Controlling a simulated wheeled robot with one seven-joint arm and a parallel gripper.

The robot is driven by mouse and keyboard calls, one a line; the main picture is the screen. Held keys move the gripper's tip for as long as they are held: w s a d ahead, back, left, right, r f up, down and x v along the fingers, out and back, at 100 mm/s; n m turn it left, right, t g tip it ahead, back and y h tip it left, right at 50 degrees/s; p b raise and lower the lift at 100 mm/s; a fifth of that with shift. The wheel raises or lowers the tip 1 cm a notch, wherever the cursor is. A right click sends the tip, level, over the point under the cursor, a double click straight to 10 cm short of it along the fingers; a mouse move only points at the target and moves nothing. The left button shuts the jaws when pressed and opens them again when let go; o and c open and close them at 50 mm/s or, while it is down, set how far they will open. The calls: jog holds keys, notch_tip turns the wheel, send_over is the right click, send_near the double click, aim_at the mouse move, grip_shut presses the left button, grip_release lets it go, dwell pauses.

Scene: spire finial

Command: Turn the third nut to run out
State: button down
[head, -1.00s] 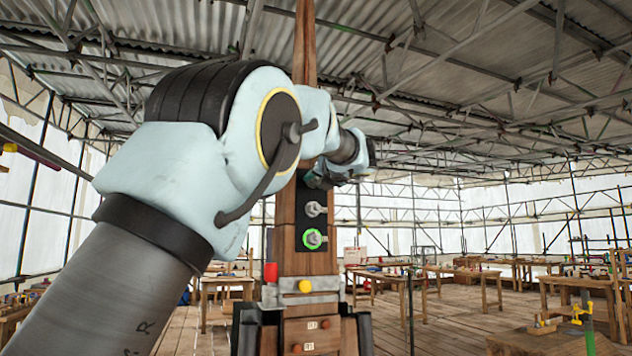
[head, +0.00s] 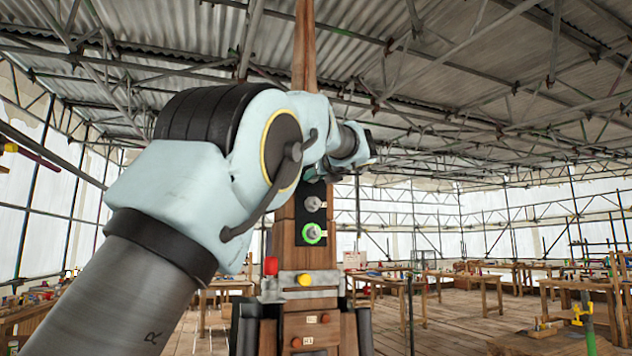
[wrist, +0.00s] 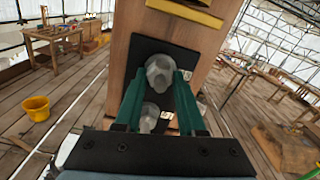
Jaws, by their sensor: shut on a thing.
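A tall wooden spire post (head: 303,270) stands ahead, with a dark plate (head: 300,230) on its face. In the head view two grey nuts show on the plate: a middle nut (head: 313,204) and a lower nut (head: 314,233) ringed in green. In the wrist view my gripper (wrist: 161,74) has its green fingers on either side of the top nut (wrist: 160,66), shut on it near the plate's upper end. Another nut (wrist: 150,115) shows below, between the fingers. My arm hides the top nut and fingertips in the head view.
A metal band with a yellow knob (head: 304,280) and a red piece (head: 271,266) crosses the post below the plate. A yellow band (wrist: 188,12) lies above the gripped nut. Wooden tables (head: 455,283) and a yellow bucket (wrist: 36,108) stand well clear.

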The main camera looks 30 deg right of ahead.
jog(key=m+b, duration=0.4)
jog(key=m, duration=0.9)
jog(key=m+b, duration=0.4)
jog(key=m, duration=0.9)
jog(key=shift+a+r+m, duration=0.2)
jog(key=shift+m, duration=0.2)
dwell(1.4)
dwell(0.3)
jog(key=c, duration=0.5)
grip_release()
jog(key=shift+r, duration=0.15)
